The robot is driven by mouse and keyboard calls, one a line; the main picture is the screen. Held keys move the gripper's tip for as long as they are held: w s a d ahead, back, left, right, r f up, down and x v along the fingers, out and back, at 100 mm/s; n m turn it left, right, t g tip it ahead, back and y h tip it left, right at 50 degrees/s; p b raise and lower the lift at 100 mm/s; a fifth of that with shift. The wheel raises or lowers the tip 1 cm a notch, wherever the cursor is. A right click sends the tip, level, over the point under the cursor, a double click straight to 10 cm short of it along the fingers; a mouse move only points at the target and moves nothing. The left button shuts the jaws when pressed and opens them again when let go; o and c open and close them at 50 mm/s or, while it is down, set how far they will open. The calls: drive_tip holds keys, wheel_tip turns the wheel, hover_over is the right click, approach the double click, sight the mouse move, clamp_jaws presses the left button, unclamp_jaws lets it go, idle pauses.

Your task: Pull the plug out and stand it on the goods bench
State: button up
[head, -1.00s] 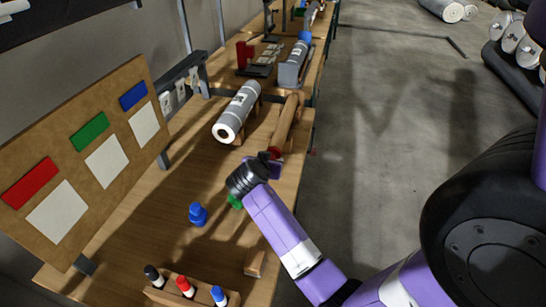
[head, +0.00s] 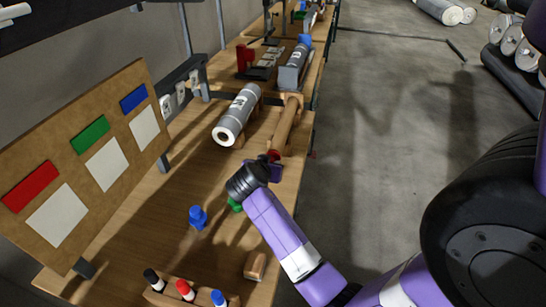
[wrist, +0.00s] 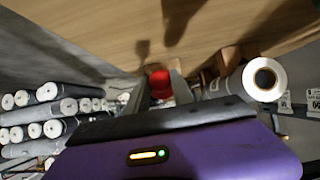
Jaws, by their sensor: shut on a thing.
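The red plug (head: 272,155) is at the near end of the brown tube (head: 286,124), which lies along the right edge of the wooden bench (head: 165,225). My gripper (head: 267,164) is shut on the plug, low over the bench. The wrist view shows the red plug (wrist: 160,82) between the fingers. My gripper hides part of the plug, and I cannot tell whether its inner end is still in the tube.
A grey roll (head: 237,115) lies left of the tube. A blue piece (head: 198,217) and a green piece (head: 235,205) stand near my wrist. Markers in a wooden holder (head: 185,290) are at the front. A colour board (head: 85,165) stands at left.

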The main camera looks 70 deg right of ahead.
drive_tip(key=shift+s+a+p, duration=0.2)
drive_tip(key=shift+a+p, duration=0.15)
drive_tip(key=shift+a, duration=2.5)
